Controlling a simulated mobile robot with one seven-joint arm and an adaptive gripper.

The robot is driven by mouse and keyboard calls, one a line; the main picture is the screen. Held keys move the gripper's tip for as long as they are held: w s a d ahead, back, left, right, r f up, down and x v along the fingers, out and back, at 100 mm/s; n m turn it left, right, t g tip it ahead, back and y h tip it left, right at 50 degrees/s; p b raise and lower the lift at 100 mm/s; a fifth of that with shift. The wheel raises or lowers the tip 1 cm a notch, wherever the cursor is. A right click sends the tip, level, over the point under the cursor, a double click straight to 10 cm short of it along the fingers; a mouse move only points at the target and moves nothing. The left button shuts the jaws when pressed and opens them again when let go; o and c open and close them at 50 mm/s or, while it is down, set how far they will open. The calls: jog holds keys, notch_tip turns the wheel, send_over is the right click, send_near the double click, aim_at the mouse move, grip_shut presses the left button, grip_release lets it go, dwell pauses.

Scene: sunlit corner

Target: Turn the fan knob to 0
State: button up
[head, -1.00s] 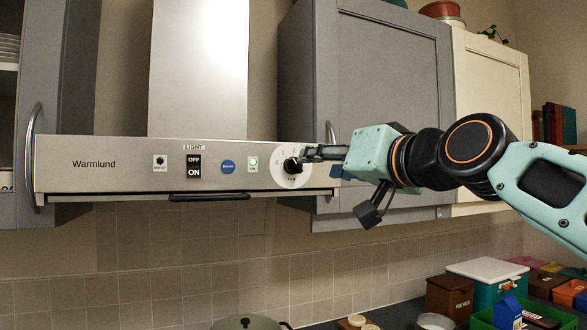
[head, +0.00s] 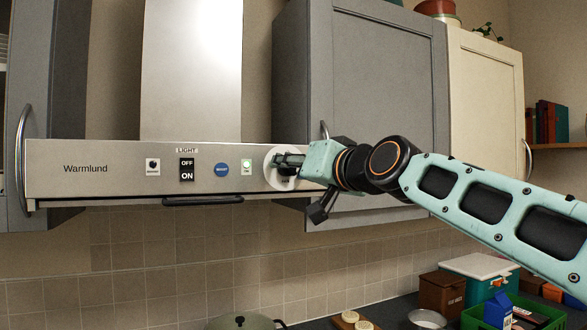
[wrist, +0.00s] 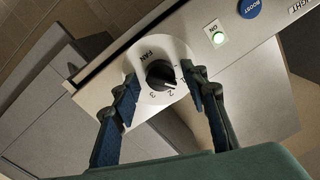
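The black fan knob (wrist: 160,75) sits on a round white dial (wrist: 143,57) marked FAN, with the numbers 2 and 3 readable in the wrist view. Its pointer seems to face near the 2, but this is hard to read. In the head view the white dial (head: 271,176) is at the right end of the steel hood (head: 120,180), and my gripper mostly covers the knob. My gripper (head: 287,160) is at the dial. In the wrist view my gripper (wrist: 162,88) is open, its fingers either side of the knob, with gaps visible between.
A lit ON button (head: 247,169), blue BOOST button (head: 221,169) and OFF/ON light switch (head: 187,169) are left of the dial. A grey cabinet (head: 365,90) stands right behind my gripper. A pot (head: 240,322) and boxes (head: 442,292) are on the counter below.

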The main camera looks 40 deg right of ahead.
jog(key=c, duration=0.9)
jog(key=shift+c, duration=0.2)
jog(key=shift+f+n+b, duration=0.15)
jog(key=shift+n+b, duration=0.15)
jog(key=shift+b, duration=0.15)
jog(key=shift+n, duration=0.3)
jog(key=shift+n+b, duration=1.05)
jog(key=shift+n, duration=0.05)
jog(key=n+b, duration=0.1)
jog(key=n, duration=0.4)
jog(key=shift+g, duration=0.3)
jog(key=shift+r+h, duration=0.2)
jog(key=shift+h, duration=0.1)
